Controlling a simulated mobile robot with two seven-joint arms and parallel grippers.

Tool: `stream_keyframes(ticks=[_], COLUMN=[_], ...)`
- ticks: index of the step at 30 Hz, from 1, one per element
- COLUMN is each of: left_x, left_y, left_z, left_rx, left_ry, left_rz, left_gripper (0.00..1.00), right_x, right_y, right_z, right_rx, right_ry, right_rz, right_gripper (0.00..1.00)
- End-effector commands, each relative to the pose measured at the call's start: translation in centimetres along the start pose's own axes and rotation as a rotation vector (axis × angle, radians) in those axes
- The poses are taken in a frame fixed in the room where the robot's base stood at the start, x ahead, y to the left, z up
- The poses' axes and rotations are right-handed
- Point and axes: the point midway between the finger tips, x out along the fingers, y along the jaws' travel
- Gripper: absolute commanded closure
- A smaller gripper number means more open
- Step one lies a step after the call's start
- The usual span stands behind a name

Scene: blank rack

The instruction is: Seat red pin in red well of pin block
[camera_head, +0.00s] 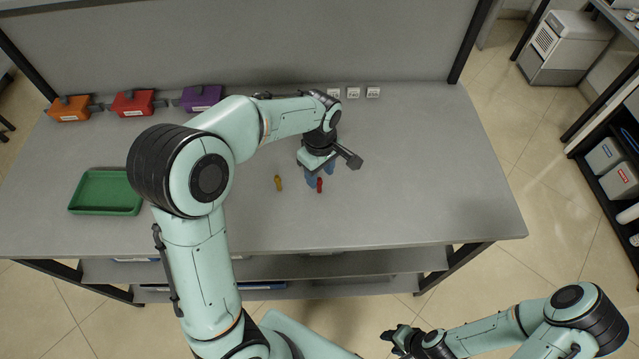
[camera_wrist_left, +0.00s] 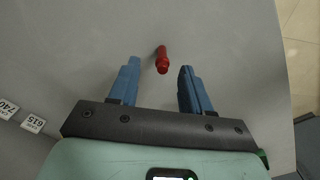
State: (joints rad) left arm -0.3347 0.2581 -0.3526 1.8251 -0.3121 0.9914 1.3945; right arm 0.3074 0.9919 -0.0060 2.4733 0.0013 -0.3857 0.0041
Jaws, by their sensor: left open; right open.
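The red pin (camera_head: 319,185) stands out on the grey bench near its middle; it also shows in the left wrist view (camera_wrist_left: 162,60). My left gripper (camera_head: 313,180) is open over the bench, its blue fingers beside the pin. In the left wrist view the pin appears in line with the gap between the fingertips (camera_wrist_left: 159,74), with no finger visibly touching it. I cannot make out a pin block or red well in either view; my left arm hides part of the bench. My right gripper (camera_head: 391,341) is open and empty, in front of the bench over the floor.
A yellow pin (camera_head: 278,183) is left of the red one. A green tray (camera_head: 105,210) lies at the left. The bench's right side is clear.

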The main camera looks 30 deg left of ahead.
Motion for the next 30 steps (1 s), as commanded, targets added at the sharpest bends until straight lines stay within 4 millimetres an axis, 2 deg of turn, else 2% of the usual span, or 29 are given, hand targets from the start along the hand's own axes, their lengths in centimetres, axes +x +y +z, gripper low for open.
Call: stream_keyframes(ticks=[9, 18, 19, 23, 30], left_x=[4.4, 4.9, 4.9, 4.9, 4.9], left_y=[-0.3, -0.3, -0.3, -0.3, -0.3], left_z=[0.1, 0.1, 0.1, 0.1, 0.1], left_rx=[0.000, 0.000, 0.000, 0.000, 0.000], left_ry=[-0.001, -0.001, -0.001, -0.001, -0.001], left_rz=[-0.004, 0.001, 0.001, 0.001, 0.001], left_gripper=[0.52, 0.52, 0.58, 1.00, 1.00], right_x=[-0.1, -0.1, -0.1, -0.1, -0.1], right_y=[-0.1, -0.1, -0.1, -0.1, -0.1], right_z=[-0.1, -0.1, -0.1, -0.1, -0.1], right_rx=[-0.001, -0.001, 0.000, -0.001, 0.000], right_ry=[0.001, 0.001, 0.001, 0.001, 0.001], right_rz=[0.000, 0.000, 0.000, 0.000, 0.000], right_gripper=[0.57, 0.57, 0.57, 0.57, 0.57])
